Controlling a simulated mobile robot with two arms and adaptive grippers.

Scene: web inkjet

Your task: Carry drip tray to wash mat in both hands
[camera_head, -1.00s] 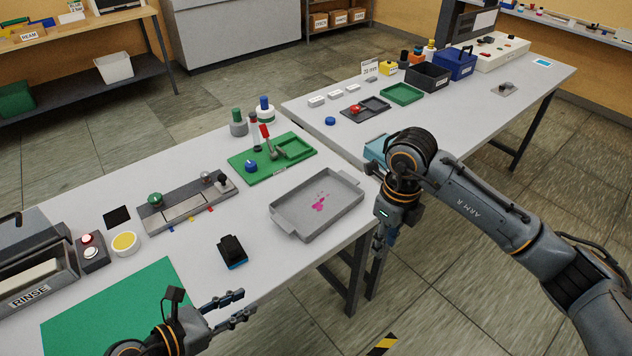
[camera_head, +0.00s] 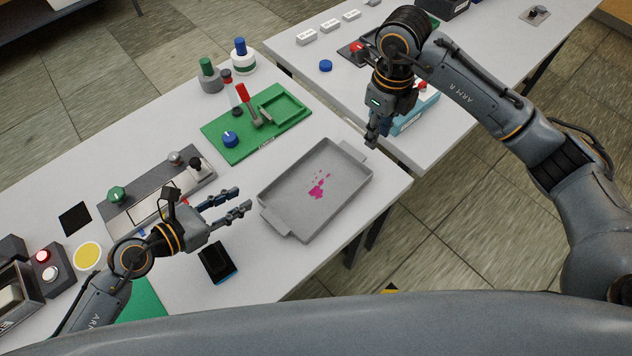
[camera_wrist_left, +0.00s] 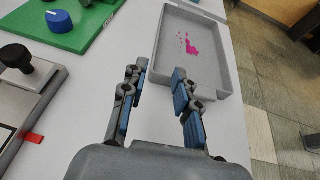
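The grey drip tray (camera_head: 280,200) lies flat on the white table with pink stains inside; it has a handle tab at each end. My left gripper (camera_head: 244,198) is open and empty, just left of the tray's near-left handle. In the left wrist view, the open fingers (camera_wrist_left: 160,70) point toward the tray (camera_wrist_left: 215,88). My right gripper (camera_head: 371,138) hangs beyond the tray's far-right handle, apart from it; its finger gap is not clear. A green mat (camera_head: 142,303), which may be the wash mat, lies at the lower left, mostly hidden by my left arm and body.
A black-and-blue block (camera_head: 217,262) stands close below my left gripper. A green fixture board (camera_head: 222,143) with a red lever is behind the tray. A grey fixture (camera_head: 130,208) and button box (camera_head: 50,272) are left. A second table (camera_head: 437,146) adjoins at right.

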